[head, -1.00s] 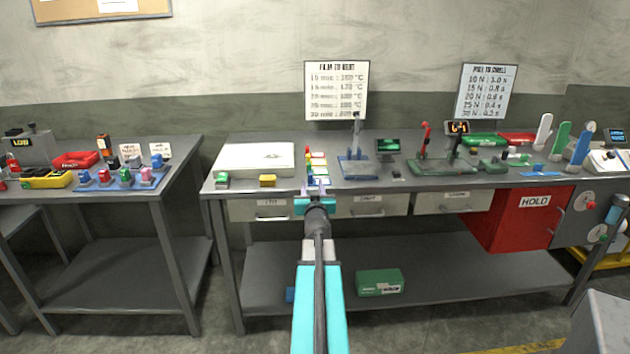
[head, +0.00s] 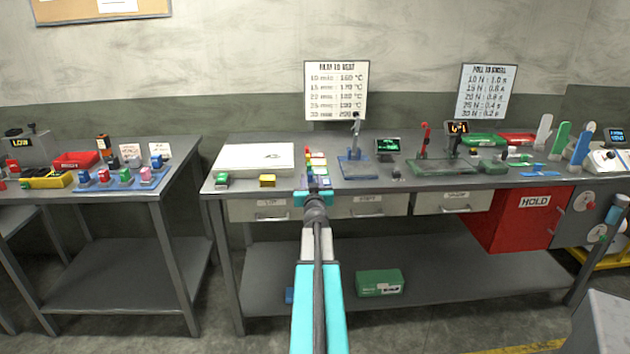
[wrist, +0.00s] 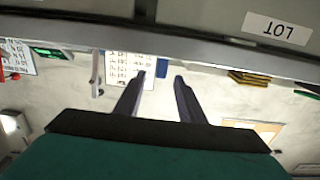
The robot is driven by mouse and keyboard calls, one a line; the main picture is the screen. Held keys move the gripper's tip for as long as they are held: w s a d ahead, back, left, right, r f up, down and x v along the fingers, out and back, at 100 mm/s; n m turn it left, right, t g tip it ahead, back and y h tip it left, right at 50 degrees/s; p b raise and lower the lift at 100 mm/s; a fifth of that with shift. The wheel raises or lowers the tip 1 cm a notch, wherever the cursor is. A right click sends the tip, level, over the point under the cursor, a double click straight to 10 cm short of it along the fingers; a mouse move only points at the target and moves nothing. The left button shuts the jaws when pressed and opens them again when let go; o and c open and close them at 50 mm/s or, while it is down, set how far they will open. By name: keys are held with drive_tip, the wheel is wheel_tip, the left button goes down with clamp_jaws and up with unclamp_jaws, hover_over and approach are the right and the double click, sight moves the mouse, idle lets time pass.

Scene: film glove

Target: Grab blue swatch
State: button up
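A row of small coloured swatches (head: 316,160), red, yellow and green among them, lies on the middle bench just beyond my gripper. A small blue piece (head: 326,182) shows at the near end of this row, by the bench's front edge, partly hidden by my gripper; I cannot tell its full shape. My gripper (head: 313,188) is at the bench's front edge in the head view. In the wrist view its two fingers (wrist: 162,76) stand apart with nothing held between them.
The bench front edge (wrist: 200,55) and a drawer face (wrist: 220,15) are close to my gripper, upside down in the wrist view. A blue-based stand (head: 356,168) stands right.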

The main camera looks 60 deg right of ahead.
sight(310, 176)
drive_tip(key=shift+x, duration=2.65)
drive_tip(key=shift+a, duration=0.1)
clamp_jaws()
